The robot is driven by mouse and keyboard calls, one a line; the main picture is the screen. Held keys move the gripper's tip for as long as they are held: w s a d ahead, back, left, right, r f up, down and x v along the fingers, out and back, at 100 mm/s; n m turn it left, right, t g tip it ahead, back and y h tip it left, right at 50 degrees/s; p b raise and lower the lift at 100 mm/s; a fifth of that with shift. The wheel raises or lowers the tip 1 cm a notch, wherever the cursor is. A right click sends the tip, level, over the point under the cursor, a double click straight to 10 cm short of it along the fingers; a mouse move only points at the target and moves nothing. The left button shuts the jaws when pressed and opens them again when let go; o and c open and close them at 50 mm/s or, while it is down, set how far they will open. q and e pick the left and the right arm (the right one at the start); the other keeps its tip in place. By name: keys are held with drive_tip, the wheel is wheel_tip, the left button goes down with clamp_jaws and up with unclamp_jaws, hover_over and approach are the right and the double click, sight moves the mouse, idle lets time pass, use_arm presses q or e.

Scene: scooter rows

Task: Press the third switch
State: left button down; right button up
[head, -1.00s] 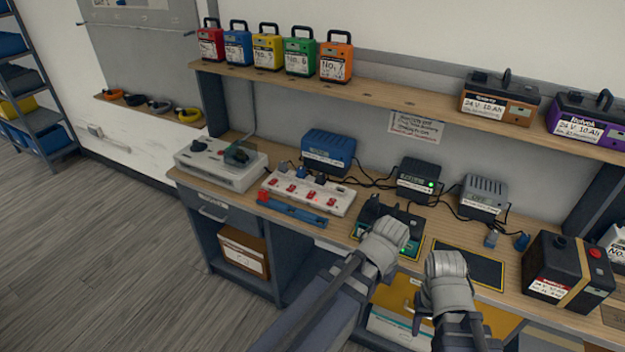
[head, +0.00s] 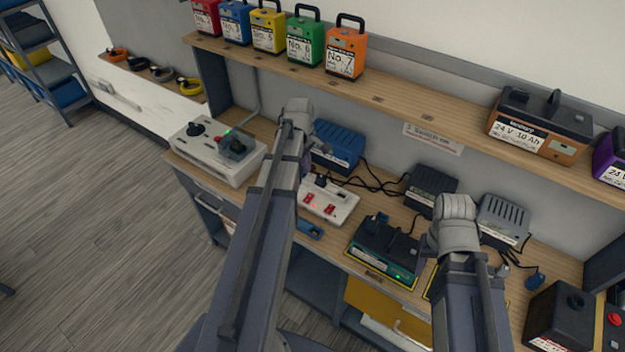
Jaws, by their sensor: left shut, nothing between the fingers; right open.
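A white power strip (head: 341,208) lies on the bench. Two of its red switches show, and a dark plug sits at its back edge. My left arm covers the strip's left part, so I cannot tell the full row of switches. My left gripper (head: 303,122) is shut and empty. In the picture it is above the strip, in front of the bench's back wall and left of the blue charger (head: 338,146); its fingertips are mostly hidden. My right gripper (head: 455,222) is open and empty, over the bench right of the black dock (head: 385,250).
A grey-white box (head: 215,165) with a green light stands at the bench's left end. A black charger (head: 430,187) and a grey charger (head: 502,218) trail cables behind. A shelf (head: 400,106) with colourful battery packs runs above. A blue tool (head: 309,229) lies before the strip.

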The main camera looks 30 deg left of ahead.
sight(311, 196)
use_arm(q)
drive_tip(key=shift+s+r, duration=0.1)
idle(0.3)
drive_tip(key=f+b, duration=0.4)
drive_tip(key=w+f+b, duration=0.1)
drive_tip(key=f+b, duration=0.8)
drive_tip(key=shift+w+f, duration=0.2)
drive_tip(key=shift+w, duration=0.15)
use_arm(e)
wheel_tip(311, 196, down, 13)
drive_tip(key=shift+f, duration=0.15)
use_arm(q)
drive_tip(key=shift+f+b, duration=0.3)
drive_tip(key=shift+b, duration=0.2)
use_arm(e)
drive_tip(key=shift+f, duration=0.3)
